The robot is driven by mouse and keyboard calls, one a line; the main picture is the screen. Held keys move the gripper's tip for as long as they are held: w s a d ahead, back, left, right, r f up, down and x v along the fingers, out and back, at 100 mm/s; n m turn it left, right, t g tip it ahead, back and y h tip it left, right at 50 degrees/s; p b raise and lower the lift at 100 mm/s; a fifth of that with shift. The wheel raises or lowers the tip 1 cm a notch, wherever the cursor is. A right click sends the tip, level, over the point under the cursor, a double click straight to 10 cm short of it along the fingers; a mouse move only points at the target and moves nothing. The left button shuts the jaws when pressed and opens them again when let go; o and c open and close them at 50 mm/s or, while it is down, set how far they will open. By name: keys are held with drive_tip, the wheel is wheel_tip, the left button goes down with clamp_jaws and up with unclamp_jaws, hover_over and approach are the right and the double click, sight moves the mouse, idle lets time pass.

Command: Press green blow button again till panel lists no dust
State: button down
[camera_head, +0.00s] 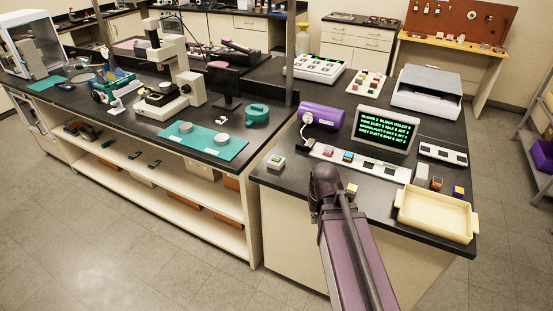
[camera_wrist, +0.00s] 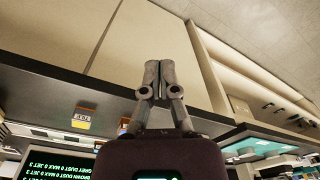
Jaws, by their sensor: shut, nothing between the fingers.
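The panel screen (camera_head: 380,136) stands on the near bench with green text on black. Its lines name pink, brown and grey dust; the figures are tiny, and the brown and grey lines seem to read 0. It shows upside down in the wrist view (camera_wrist: 48,165), where brown and grey dust read 0. A small pale box with a greenish top (camera_head: 276,162), perhaps the green blow button, sits at the bench's left front corner. My gripper (camera_wrist: 152,68) is shut and empty, apart from any button. In the head view my arm hides its fingers.
A strip with coloured buttons (camera_head: 358,163) lies before the screen. A purple cylinder (camera_head: 321,116) is left of it. A cream tray (camera_head: 435,215) and small blocks (camera_head: 421,174) stand at the right front. A teal mat (camera_head: 203,142) lies on the left bench.

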drive_tip(key=w+a+r+t+y+p, duration=0.1)
drive_tip(key=w+a+r+t, duration=0.15)
drive_tip(key=w, duration=0.65)
drive_tip(key=w+a+r+t+y, duration=0.1)
drive_tip(key=w+a+y, duration=0.15)
drive_tip(key=w, duration=0.65)
wheel_tip(320, 180, up, 5)
drive_tip(key=m+t+y+p, duration=0.1)
drive_tip(key=m+t+p, duration=0.1)
drive_tip(key=t, duration=0.2)
hover_over(274, 157)
drive_tip(key=s+d, duration=0.1)
drive_tip(key=shift+s+f, duration=0.1)
drive_tip(key=shift+s, duration=0.1)
drive_tip(key=shift+f+b, duration=0.1)
drive_tip(key=shift+b, duration=0.2)
wheel_tip(274, 157, down, 9)
drive_tip(key=b, duration=0.8)
drive_tip(key=shift+r+b, duration=0.2)
drive_tip(key=shift+b, duration=0.1)
drive_tip(key=shift+f+b, duration=0.8)
drive_tip(key=shift+r, duration=0.15)
idle(0.5)
drive_tip(key=shift+r+p, duration=0.7)
drive_tip(key=shift+p, duration=0.1)
